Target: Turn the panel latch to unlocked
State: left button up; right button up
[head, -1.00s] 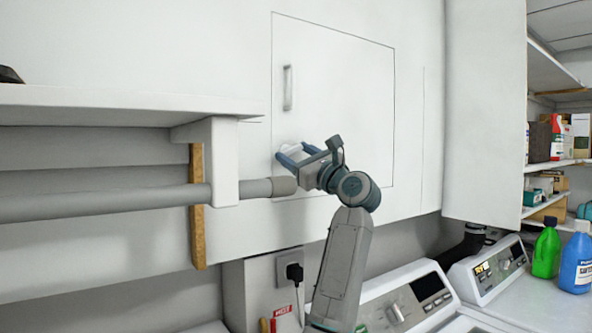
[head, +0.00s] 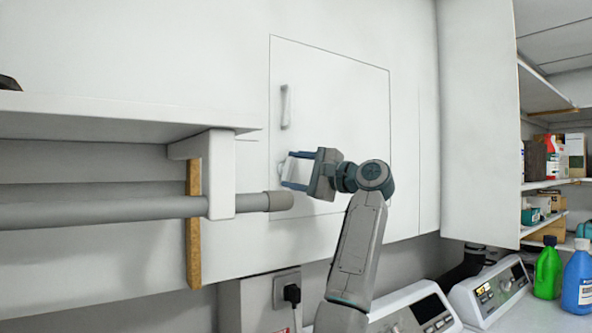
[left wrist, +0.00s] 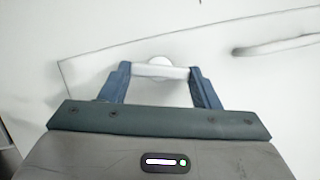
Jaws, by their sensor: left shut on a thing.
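The white panel latch (head: 300,169) sits near the left edge of the square wall panel (head: 345,110), below the panel's grab handle. My left gripper (head: 289,169) reaches it from the right, its blue fingers one above the other at the latch. In the left wrist view the latch bar (left wrist: 160,72) spans between the two fingers, with its round base (left wrist: 158,61) behind it. The left gripper is shut on the latch. The fingers partly hide the latch in the head view, and I cannot tell its exact angle there. My right gripper is not in view.
The grab handle (head: 285,107) is above the latch. A grey pipe (head: 120,207) ends just below and left of my left gripper, under a white shelf (head: 110,104). Washing machines and bottles (head: 577,280) stand at the lower right.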

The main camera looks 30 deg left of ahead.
pick_arm(q)
jog(key=shift+r+n+h+p, duration=0.15)
jog(key=shift+n+h+p, duration=0.25)
jog(key=shift+n, duration=0.7)
jog(key=shift+n+h, duration=0.3)
jog(key=shift+n, duration=0.2)
jog(key=o, duration=1)
jog(key=shift+d+b, duration=1.45)
jog(key=shift+d, duration=3.9)
